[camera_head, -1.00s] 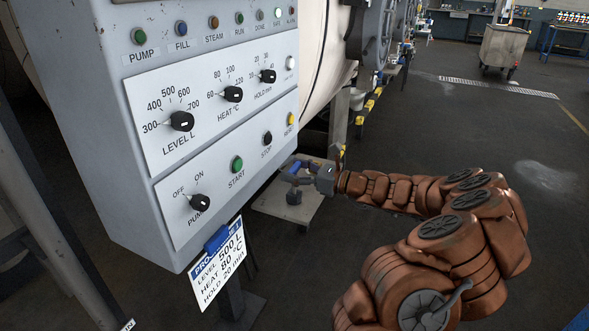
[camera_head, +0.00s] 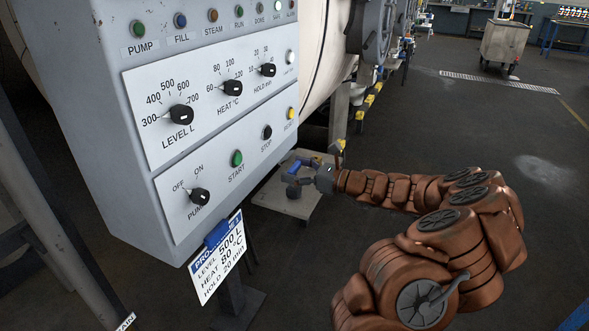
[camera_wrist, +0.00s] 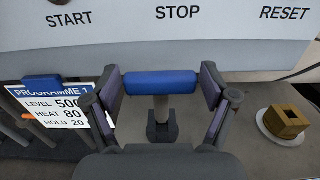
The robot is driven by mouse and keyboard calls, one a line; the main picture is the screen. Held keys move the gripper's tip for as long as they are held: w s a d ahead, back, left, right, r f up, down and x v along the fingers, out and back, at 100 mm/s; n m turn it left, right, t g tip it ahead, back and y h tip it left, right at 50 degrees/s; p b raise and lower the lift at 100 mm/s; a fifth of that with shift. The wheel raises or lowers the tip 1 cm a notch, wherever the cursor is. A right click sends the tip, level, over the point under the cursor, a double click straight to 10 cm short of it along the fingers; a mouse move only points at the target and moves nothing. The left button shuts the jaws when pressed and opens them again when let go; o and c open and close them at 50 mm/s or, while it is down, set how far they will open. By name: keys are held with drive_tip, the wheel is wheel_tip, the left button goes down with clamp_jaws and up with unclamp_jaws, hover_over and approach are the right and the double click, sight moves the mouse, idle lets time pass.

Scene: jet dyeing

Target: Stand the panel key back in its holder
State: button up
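The panel key has a blue crossbar handle (camera_wrist: 160,83), a grey shaft and a dark square foot. In the wrist view it hangs upright between the two fingers of my gripper (camera_wrist: 162,98), which press on the ends of the crossbar. In the head view the key (camera_head: 292,168) is in my gripper (camera_head: 302,172), beside the control box's lower right corner. A brass block with a square hole (camera_wrist: 288,119), apparently the holder, sits on a pale round base to the right of the key in the wrist view. The hole looks empty.
The grey control box (camera_head: 170,225) with knobs and buttons stands close on the left. A programme card (camera_head: 220,262) hangs from its lower edge. A pale plate (camera_head: 290,205) lies below the key. Open floor lies to the right.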

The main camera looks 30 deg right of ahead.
drive_tip(key=shift+o, duration=0.9)
drive_tip(key=v, duration=1.2)
